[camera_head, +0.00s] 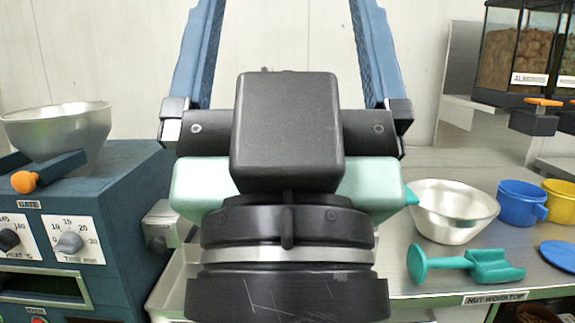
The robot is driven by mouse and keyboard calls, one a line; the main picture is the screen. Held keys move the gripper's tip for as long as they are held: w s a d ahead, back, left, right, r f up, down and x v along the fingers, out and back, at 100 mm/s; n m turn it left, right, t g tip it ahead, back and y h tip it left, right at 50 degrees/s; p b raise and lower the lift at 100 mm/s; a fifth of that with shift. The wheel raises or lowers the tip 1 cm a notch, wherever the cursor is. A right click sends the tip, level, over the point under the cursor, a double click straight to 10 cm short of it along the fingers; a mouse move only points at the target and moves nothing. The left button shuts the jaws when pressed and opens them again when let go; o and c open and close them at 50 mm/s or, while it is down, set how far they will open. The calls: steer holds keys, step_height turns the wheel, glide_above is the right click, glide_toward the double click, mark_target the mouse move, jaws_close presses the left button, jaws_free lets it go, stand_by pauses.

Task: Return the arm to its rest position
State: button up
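My gripper (287,8) fills the middle of the view, close to the camera and pointing up and away from me. Its black and mint-green body shows in full. The two blue fingers stand wide apart, with textured inner pads facing each other. Their tips run out of the top edge. Only pale wall shows between them, so the gripper looks open and empty. My black wrist below hides the middle of the scene.
At left, a blue machine (130,220) with dials carries a metal bowl (60,132). At right, the nut worktop (415,272) holds another metal bowl (452,212), a teal scoop (495,268), a blue cup (520,205) and a yellow cup (562,203). Nut dispensers (520,50) hang at upper right.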

step_height(320, 180, up, 21)
steer(key=p, duration=1.9)
steer(key=shift+r, duration=0.2)
steer(key=shift+o, duration=0.2)
